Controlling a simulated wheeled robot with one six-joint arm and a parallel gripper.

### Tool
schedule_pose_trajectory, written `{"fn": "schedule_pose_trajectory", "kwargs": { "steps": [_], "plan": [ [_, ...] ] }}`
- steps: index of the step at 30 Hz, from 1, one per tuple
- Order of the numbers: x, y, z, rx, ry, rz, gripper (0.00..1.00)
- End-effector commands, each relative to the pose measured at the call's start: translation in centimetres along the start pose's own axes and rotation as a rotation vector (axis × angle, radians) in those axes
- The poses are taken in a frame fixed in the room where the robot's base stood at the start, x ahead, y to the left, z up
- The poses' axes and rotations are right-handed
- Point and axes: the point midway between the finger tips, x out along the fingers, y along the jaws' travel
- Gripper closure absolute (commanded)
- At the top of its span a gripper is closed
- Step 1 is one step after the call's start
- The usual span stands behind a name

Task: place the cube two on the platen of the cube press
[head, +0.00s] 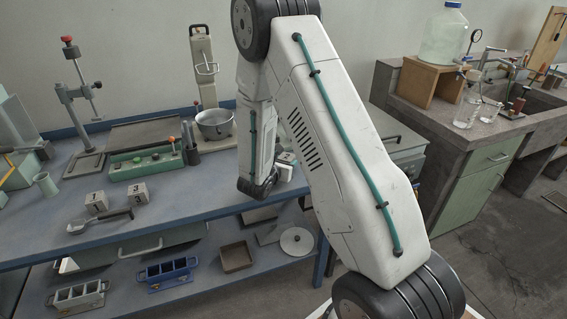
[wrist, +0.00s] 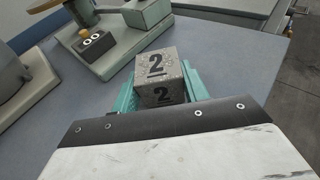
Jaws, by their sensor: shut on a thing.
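Cube two (wrist: 162,66), a speckled grey cube with a black 2 on two visible faces, shows in the wrist view. My gripper (wrist: 160,80) is shut on it, with a teal finger on each side. The cube's lower part is hidden by the gripper body. Beyond it in the wrist view stands a grey-green machine (wrist: 104,60) with a flat base and an orange knob; I cannot tell whether it is the cube press. In the head view my arm hides the gripper's fingers and the cube.
Two other numbered cubes (head: 96,201) (head: 138,193) stand at the bench's front left beside a metal scoop (head: 100,220). A metal pot (head: 214,124) and a green box with knobs (head: 146,164) stand behind. Moulds (head: 78,296) (head: 167,272) lie on the lower shelf. Bare bench (head: 200,205) lies right of the cubes.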

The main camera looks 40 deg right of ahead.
Motion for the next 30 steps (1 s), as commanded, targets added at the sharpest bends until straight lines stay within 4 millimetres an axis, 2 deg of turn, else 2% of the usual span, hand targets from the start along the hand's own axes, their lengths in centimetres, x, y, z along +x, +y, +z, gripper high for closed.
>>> {"fn": "schedule_pose_trajectory", "kwargs": {
  "steps": [10, 11, 13, 24, 26, 30],
  "plan": [
    [0.2, -0.1, -0.3, 0.002, -0.002, -0.001, 0.86],
    [0.3, -0.1, -0.3, 0.002, -0.002, -0.002, 0.53],
    [0.3, -0.1, -0.3, 0.002, -0.002, -0.002, 0.34],
    [0.1, -0.2, 0.1, 0.003, -0.002, -0.003, 0.34],
    [-0.6, -0.2, 0.0, 0.002, -0.002, -0.002, 0.34],
    [-3.2, -0.1, 0.1, 0.002, -0.002, 0.002, 0.34]
  ]
}}
